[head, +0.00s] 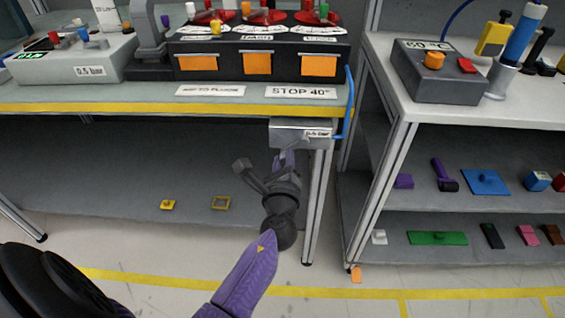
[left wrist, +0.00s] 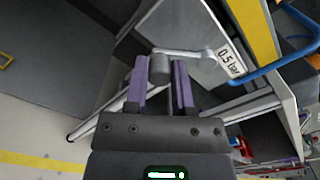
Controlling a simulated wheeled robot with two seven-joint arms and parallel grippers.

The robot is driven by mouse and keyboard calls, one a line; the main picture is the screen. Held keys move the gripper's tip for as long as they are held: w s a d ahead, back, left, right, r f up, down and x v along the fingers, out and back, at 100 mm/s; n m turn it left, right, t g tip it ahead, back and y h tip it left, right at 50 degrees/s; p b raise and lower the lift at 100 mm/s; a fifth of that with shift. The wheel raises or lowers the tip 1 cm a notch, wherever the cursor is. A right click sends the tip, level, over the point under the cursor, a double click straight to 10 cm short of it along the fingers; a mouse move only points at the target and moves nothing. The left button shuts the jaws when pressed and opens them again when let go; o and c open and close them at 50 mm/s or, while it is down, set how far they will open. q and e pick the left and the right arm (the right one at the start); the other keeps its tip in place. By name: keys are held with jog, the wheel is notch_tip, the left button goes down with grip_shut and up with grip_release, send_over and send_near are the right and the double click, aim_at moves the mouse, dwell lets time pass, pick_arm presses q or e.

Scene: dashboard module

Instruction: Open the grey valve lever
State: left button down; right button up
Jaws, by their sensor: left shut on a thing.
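The grey valve lever (left wrist: 188,53) is a thin arm with a round knob (left wrist: 160,70) at its end, seen in the left wrist view. It sits on a light box (head: 290,131) labelled 0.5 bar, which hangs under the table's front right corner. My left gripper (head: 284,160) is under that box in the head view, and its purple fingers (left wrist: 161,76) stand on both sides of the knob, shut on it. In the head view the gripper and box mostly hide the lever. My right gripper is not in view.
A blue hose (head: 348,105) runs down the table's right corner beside the box. A metal table leg (head: 320,205) stands just right of my left gripper. A shelf unit (head: 385,180) with small coloured parts is further right. The space under the table is mostly clear.

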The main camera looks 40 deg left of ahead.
pick_arm(q)
jog(key=d+n+b, duration=0.1)
jog(key=n+b, duration=0.1)
jog(key=n, duration=0.1)
jog(key=w+d+f+n+b, duration=0.1)
jog(key=n+b, duration=0.1)
jog(key=n, duration=0.2)
jog(key=w+d+f+n+b, duration=0.1)
jog(key=n+b, duration=0.1)
jog(key=n, duration=0.1)
jog(key=shift+d+f+b, duration=0.1)
jog(key=shift+f+b, duration=0.05)
jog(key=shift+b, duration=0.2)
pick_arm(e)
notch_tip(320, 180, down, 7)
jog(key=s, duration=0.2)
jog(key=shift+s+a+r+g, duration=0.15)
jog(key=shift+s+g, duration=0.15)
pick_arm(q)
jog(key=shift+n, duration=0.4)
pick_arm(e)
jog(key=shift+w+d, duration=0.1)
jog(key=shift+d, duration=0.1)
pick_arm(q)
jog(key=shift+c, duration=2.3)
grip_release()
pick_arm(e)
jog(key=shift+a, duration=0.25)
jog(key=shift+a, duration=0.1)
